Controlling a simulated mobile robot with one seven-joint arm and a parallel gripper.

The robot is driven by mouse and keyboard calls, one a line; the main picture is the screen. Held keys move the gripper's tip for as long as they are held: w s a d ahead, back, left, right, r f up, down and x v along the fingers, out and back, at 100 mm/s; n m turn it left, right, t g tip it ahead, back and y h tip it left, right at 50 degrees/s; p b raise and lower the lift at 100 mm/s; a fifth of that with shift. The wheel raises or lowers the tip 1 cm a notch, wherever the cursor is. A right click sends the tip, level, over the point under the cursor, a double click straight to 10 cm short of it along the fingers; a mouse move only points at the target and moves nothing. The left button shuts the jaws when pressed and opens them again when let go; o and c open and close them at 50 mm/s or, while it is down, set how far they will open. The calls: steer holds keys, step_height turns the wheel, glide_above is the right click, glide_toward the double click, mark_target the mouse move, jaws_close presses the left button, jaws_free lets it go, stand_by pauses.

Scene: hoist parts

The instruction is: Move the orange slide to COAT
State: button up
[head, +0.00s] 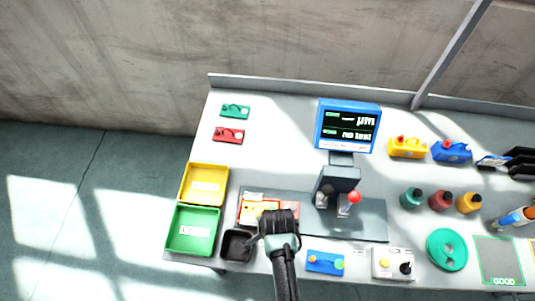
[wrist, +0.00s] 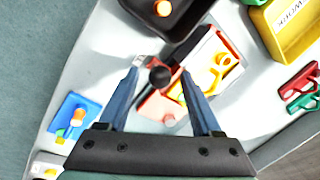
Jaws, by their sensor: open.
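No COAT label can be read in either view, and I cannot tell for certain which part is the orange slide. A red-orange and white fixture (wrist: 208,62) with a yellow part (wrist: 215,80) lies just beyond my gripper (wrist: 160,76) in the wrist view. A black round knob (wrist: 160,77) shows between my open fingertips; I cannot tell whether they touch it. A pale red plate (wrist: 158,106) shows below it, between the fingers. In the head view the fixture (head: 246,212) is partly hidden by my gripper (head: 277,232).
A black tray (head: 237,245) stands left of my gripper, beside green (head: 194,230) and yellow (head: 203,184) trays. A blue box (head: 325,262) and white box (head: 393,262) stand to the right. A display (head: 348,127) and red-knobbed lever (head: 354,197) rise behind.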

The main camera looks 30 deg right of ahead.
jaws_close()
stand_by(1.4)
